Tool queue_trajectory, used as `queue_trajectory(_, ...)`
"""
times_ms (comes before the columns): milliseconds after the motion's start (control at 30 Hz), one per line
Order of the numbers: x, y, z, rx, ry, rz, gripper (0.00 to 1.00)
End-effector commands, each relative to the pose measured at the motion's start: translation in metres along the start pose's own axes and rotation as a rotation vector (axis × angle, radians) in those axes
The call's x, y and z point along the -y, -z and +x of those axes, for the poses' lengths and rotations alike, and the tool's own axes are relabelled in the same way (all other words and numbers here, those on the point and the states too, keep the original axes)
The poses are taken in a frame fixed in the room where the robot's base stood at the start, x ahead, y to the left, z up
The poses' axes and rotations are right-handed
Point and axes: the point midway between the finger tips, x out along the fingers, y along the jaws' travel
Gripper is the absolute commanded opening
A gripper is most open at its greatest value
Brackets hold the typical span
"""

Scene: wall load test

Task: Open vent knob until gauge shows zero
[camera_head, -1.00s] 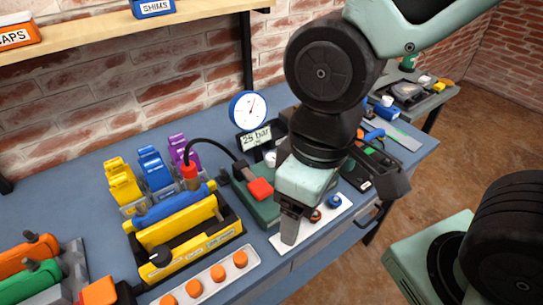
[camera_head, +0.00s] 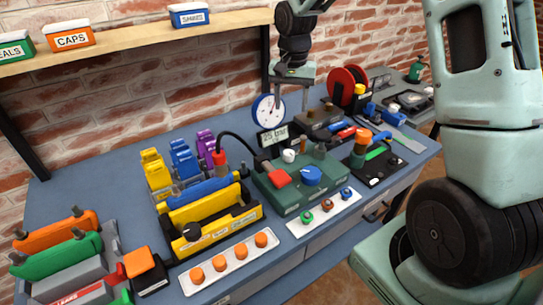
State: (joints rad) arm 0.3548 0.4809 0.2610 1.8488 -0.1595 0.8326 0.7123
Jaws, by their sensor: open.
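The round blue-rimmed gauge (camera_head: 261,113) stands at the back of the bench with a sign (camera_head: 274,136) reading 25 bar below it. Its needle is too small to read. The green pump unit (camera_head: 290,201) in front carries a red lever (camera_head: 279,178), a white knob (camera_head: 288,155) and a larger blue knob (camera_head: 312,175). No label shows which is the vent knob. My gripper (camera_head: 291,100) is open and empty, pointing down, raised behind the pump unit. Its left finger overlaps the gauge's right side in the picture.
A black hose (camera_head: 236,138) arches from a red fitting to the pump unit. A yellow fixture (camera_head: 216,222) stands to the left. White strips with colored buttons (camera_head: 326,205) lie in front. A red reel (camera_head: 341,86) stands right of my gripper; a shelf (camera_head: 125,38) hangs above.

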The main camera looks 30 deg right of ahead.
Motion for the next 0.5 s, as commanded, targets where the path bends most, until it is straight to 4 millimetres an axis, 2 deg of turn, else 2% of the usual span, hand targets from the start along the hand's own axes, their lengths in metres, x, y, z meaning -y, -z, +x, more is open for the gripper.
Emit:
queue_trajectory(67,-0.005,0.007,0.003,0.0,-0.003,0.027,0.54)
queue_trajectory(233,-0.005,0.007,0.021,0.002,-0.005,0.027,0.54)
queue_trajectory(500,-0.005,0.006,0.075,0.004,-0.004,0.025,0.54)
